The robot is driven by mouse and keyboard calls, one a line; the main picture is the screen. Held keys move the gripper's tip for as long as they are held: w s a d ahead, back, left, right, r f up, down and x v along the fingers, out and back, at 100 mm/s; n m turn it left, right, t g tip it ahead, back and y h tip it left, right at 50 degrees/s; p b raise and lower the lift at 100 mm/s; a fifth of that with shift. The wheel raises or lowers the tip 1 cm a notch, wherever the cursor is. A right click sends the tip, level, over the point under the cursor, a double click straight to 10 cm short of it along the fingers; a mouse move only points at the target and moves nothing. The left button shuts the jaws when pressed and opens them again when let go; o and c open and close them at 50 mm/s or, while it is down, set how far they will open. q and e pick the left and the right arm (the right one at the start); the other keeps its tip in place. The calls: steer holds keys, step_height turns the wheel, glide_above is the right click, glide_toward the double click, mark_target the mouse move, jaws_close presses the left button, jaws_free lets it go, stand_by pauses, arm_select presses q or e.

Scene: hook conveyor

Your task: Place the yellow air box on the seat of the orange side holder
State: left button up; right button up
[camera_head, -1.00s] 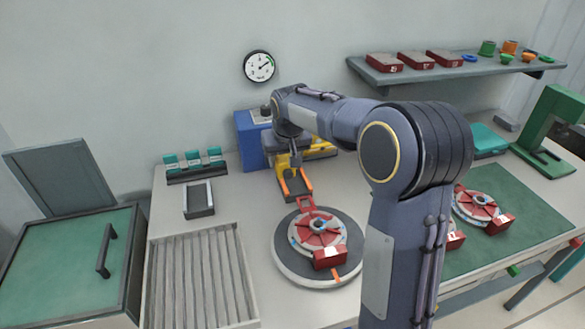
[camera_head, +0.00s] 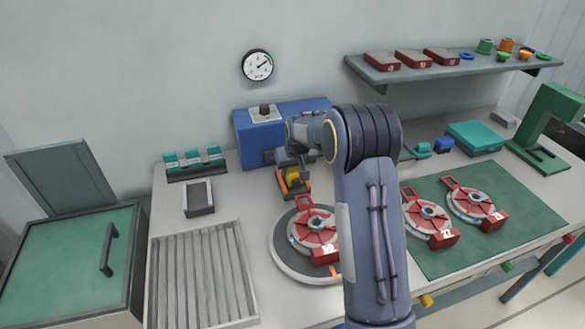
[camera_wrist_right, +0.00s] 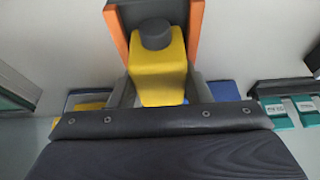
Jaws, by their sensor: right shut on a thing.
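The yellow air box (camera_wrist_right: 158,75), with a dark round knob (camera_wrist_right: 156,33) on it, sits between the two fingers of my right gripper (camera_wrist_right: 160,92), which is shut on it. In the head view the box (camera_head: 293,177) shows small, partly hidden by my right wrist. The orange side holder (camera_head: 305,190) is there, mostly covered; its orange side walls (camera_wrist_right: 196,32) show in the wrist view. The box's knob end lies between these walls. I cannot tell whether the box touches the seat. My left gripper is not in view.
A blue box (camera_head: 258,138) with a gauge above it (camera_head: 257,65) stands behind the holder.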

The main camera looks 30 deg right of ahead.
mark_target(296, 180)
steer(key=o, duration=1.1)
steer(key=shift+f, duration=0.1)
steer(key=shift+r, duration=0.3)
steer(key=b+v, duration=0.1)
steer(key=v, duration=1)
steer(key=s+a+r+y, duration=0.1)
steer(key=s+a+r, duration=0.1)
steer(key=s, duration=0.4)
steer(key=s+a+r+y, duration=0.1)
steer(key=s+a+y, duration=0.1)
steer(key=s, duration=0.4)
steer(key=shift+n+t+y, duration=0.6)
steer(key=shift+y, duration=0.3)
steer(key=s+a+f, duration=0.1)
steer(key=s+a, duration=0.3)
steer(key=s, duration=0.3)
steer(key=s+a+f, duration=0.1)
steer(key=s+a, duration=0.3)
steer(key=s, duration=0.3)
steer(key=s+a+f, duration=0.2)
steer(key=s+a, duration=0.2)
steer(key=s, duration=0.3)
steer(key=shift+s+f, duration=0.1)
steer(key=shift+s, duration=0.25)
